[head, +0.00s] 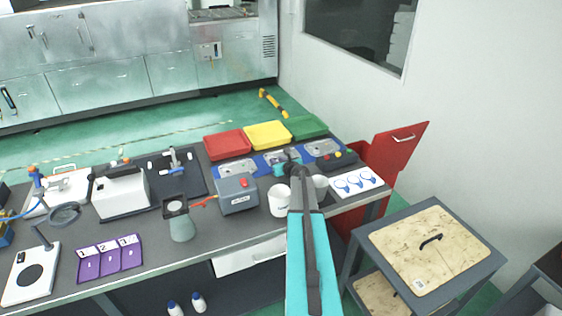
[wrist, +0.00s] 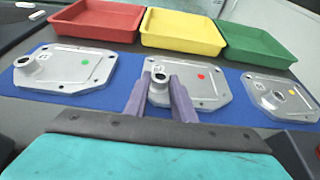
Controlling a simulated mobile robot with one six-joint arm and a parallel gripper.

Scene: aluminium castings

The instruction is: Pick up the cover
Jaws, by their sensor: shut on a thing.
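Three grey aluminium covers lie in a row on a blue mat (wrist: 228,105). Each has a short round neck near one end. My gripper (wrist: 160,86) is shut on the neck of the middle cover, one purple finger on each side. The cover looks level at the mat; whether it is lifted I cannot tell. In the head view my gripper (head: 287,163) partly hides the middle cover.
A red tray (wrist: 95,19), a yellow tray (wrist: 182,31) and a green tray (wrist: 258,48) stand empty behind the mat. A grey box with a red button (head: 238,196) and a white cup (head: 279,201) stand near my arm.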

